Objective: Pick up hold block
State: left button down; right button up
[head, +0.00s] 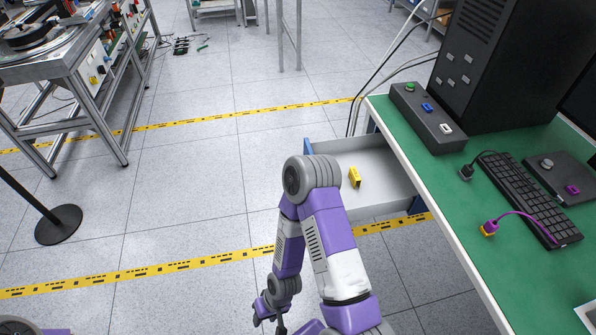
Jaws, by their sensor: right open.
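A small yellow block (354,178), which looks like the hold block, lies in the open grey drawer (385,168) under the green-topped desk. It sits near the drawer's middle, just right of my right arm's elbow. My right gripper (268,312) hangs low at the bottom of the view, below and left of the drawer and well apart from the block. It is open and nothing shows between its fingers. My left gripper is out of view.
A metal workbench (60,70) and a black post base (52,225) stand left. The middle floor is clear.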

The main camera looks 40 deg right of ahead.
aim_at(354, 176)
jog(key=u, duration=0.55)
jog(key=k, duration=1.1)
jog(key=z, duration=1.45)
jog(key=i, duration=0.75)
jog(key=u, duration=0.05)
